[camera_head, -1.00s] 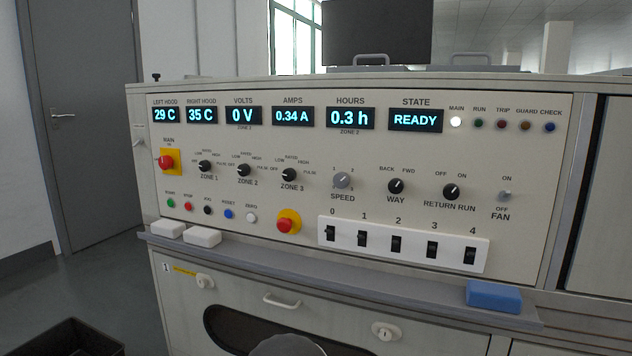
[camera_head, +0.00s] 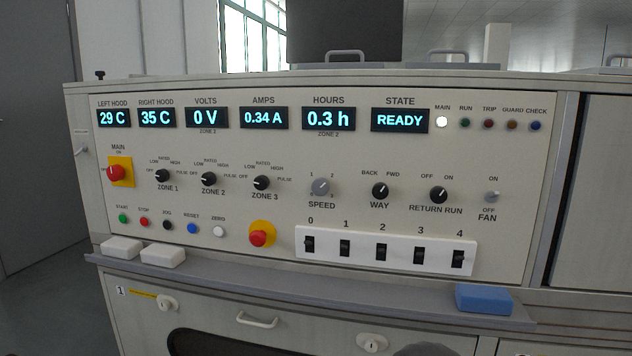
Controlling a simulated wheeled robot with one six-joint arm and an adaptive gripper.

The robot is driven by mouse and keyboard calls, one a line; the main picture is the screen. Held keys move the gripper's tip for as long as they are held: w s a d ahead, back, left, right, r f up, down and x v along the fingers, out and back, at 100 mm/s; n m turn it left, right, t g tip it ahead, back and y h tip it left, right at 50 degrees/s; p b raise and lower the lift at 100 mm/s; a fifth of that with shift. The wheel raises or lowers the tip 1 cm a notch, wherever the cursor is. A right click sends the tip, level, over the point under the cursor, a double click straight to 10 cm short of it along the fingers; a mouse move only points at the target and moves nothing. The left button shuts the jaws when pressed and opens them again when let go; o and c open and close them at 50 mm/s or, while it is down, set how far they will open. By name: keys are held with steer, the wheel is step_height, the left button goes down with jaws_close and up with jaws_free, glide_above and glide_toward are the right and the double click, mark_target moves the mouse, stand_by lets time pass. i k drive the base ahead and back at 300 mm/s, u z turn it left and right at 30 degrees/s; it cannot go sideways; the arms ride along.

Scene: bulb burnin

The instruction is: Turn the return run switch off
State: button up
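The return run switch (camera_head: 438,194) is a black rotary knob on the right part of the beige control panel. OFF is printed at its upper left and ON at its upper right. Its pale pointer mark is small and seems to lean up and right, toward ON. The state display (camera_head: 400,120) reads READY. My gripper is not in view, so nothing is seen touching the knob.
The way knob (camera_head: 381,191) is left of the switch and the fan toggle (camera_head: 491,197) right. A white strip of black rocker switches (camera_head: 400,268) sits below. A ledge (camera_head: 330,288) juts out beneath, with a blue block (camera_head: 483,299) at its right.

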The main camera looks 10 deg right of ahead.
mark_target(438, 195)
steer(key=z, duration=1.15)
steer(key=k, duration=0.85)
steer(key=u, duration=0.25)
